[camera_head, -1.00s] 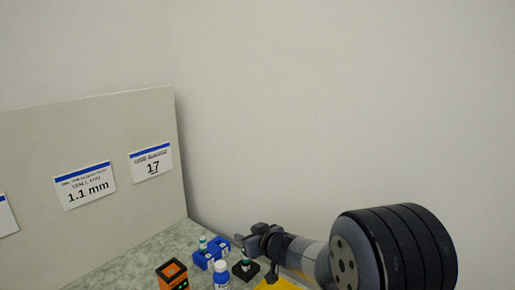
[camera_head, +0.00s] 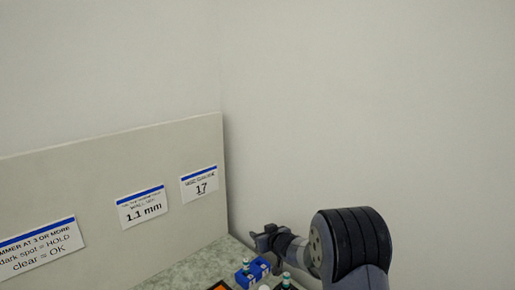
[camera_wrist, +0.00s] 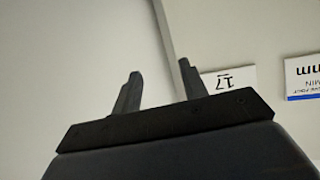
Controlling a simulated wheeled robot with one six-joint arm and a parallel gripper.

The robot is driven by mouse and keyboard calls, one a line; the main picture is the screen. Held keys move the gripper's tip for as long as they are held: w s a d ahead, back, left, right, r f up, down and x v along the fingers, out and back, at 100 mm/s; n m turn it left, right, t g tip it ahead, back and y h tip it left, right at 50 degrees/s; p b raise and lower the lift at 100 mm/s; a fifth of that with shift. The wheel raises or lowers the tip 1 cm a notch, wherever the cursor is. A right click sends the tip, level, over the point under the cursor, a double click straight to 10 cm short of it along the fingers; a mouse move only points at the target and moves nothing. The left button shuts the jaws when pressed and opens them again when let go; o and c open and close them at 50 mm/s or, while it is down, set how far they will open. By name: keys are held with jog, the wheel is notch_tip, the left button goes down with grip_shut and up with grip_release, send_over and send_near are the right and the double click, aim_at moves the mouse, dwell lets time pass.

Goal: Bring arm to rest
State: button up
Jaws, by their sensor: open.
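My gripper (camera_head: 266,237) is at the lower middle of the head view, raised above the back of the speckled table top. In the wrist view my gripper (camera_wrist: 156,85) has its two dark fingers spread apart with nothing between them. Beyond the fingers are the pale panel, its top edge and plain wall. My arm comes in from the lower right of the head view, bent, with a black ribbed joint.
A pale panel (camera_head: 110,245) stands at the left with signs reading "17" (camera_head: 200,184), "1.1 mm" (camera_head: 142,207) and "dark spot = HOLD" (camera_head: 42,248). A blue block (camera_head: 252,272) and teal-capped vials (camera_head: 286,279) sit on the table (camera_head: 190,270) below my gripper. The wall above is bare.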

jog(key=f, duration=1)
jog(key=shift+s+d, duration=0.2)
jog(key=shift+d, duration=0.05)
jog(key=b+v, duration=0.1)
jog(key=v, duration=0.1)
jog(key=shift+s+d+r, duration=0.15)
jog(key=shift+r, duration=0.05)
